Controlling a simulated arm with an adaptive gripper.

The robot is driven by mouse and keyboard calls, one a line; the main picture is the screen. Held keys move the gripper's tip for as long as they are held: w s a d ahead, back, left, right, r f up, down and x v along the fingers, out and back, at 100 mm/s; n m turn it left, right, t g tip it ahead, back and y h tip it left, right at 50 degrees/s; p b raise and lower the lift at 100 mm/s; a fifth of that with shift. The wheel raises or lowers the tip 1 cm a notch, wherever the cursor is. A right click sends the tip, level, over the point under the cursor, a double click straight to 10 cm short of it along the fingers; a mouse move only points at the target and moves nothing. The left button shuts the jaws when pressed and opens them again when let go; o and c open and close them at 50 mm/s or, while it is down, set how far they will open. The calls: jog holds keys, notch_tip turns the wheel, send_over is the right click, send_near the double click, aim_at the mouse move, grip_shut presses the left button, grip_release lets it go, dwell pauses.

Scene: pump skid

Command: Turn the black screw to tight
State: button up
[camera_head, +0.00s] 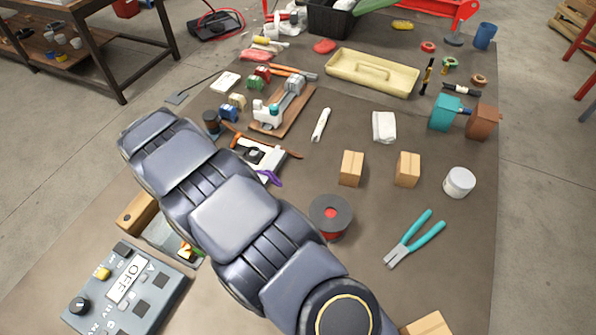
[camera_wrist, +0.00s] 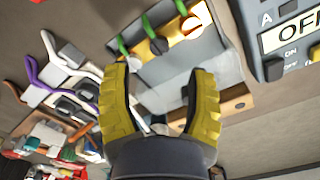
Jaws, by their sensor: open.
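A grey metal block with a row of orange fittings and green levers (camera_wrist: 160,20) is at the top of the wrist view. A black round head (camera_wrist: 160,46), which looks like the black screw, sits on the middle fitting, between two pale heads (camera_wrist: 192,24) (camera_wrist: 137,65). My gripper (camera_wrist: 160,85) has its two yellow ribbed fingers spread, with nothing between them. It points toward the block and appears apart from the black head. In the head view my arm covers most of the block (camera_head: 193,252), and neither the screw nor my gripper shows there.
A grey control box (camera_head: 125,290) with an OFF display stands beside the block, and a wooden piece (camera_head: 137,213) lies at its other side. A cable spool (camera_head: 331,216), teal pliers (camera_head: 414,238) and small cartons (camera_head: 351,168) lie right of my arm. Tools (camera_wrist: 70,95) crowd the wrist view's left.

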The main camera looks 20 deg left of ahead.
notch_tip(320, 180, up, 2)
jog(key=shift+r, duration=0.15)
jog(key=shift+r+n, duration=0.2)
jog(key=shift+n, duration=0.3)
notch_tip(320, 180, down, 9)
jog(key=n, duration=1.3)
jog(key=shift+r+n, duration=0.15)
jog(key=shift+n, duration=0.25)
jog(key=shift+r+n, duration=0.2)
jog(key=shift+n, duration=0.5)
jog(key=n, duration=0.4)
notch_tip(320, 180, up, 8)
jog(key=shift+w+f, duration=0.1)
jog(key=w+d+r+m, duration=0.4)
jog(key=d+r+m, duration=0.1)
jog(key=d, duration=0.5)
jog(key=w+d+r+m, duration=0.4)
jog(key=d+r+m, duration=0.2)
jog(key=d, duration=0.5)
notch_tip(320, 180, up, 2)
jog(key=shift+w+r, duration=0.1)
jog(key=shift+w, duration=0.2)
